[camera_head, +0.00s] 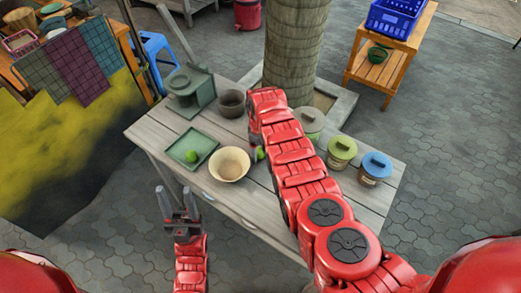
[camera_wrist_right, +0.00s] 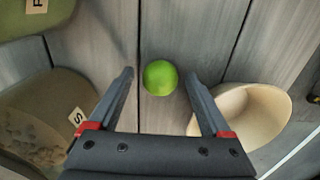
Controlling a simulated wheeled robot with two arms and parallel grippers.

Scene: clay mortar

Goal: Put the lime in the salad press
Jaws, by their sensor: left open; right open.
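A bright green lime (camera_wrist_right: 159,77) lies on the grey plank table between the spread fingers of my right gripper (camera_wrist_right: 160,80), with gaps on both sides. In the head view the lime (camera_head: 259,153) shows beside my red right arm, which hides most of that gripper. A green device with a long lever (camera_head: 190,87), which looks like the salad press, stands at the table's back left corner. My left gripper (camera_head: 174,194) is open and empty in front of the table's left edge.
A cream bowl (camera_head: 229,163) stands close to the lime; it also shows in the wrist view (camera_wrist_right: 262,108). A green tray (camera_head: 183,145) holds a small green item (camera_head: 191,156). A dark pot (camera_head: 231,103) stands behind. Lidded jars (camera_head: 342,150) stand right of my arm. A pillar (camera_head: 295,45) rises behind the table.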

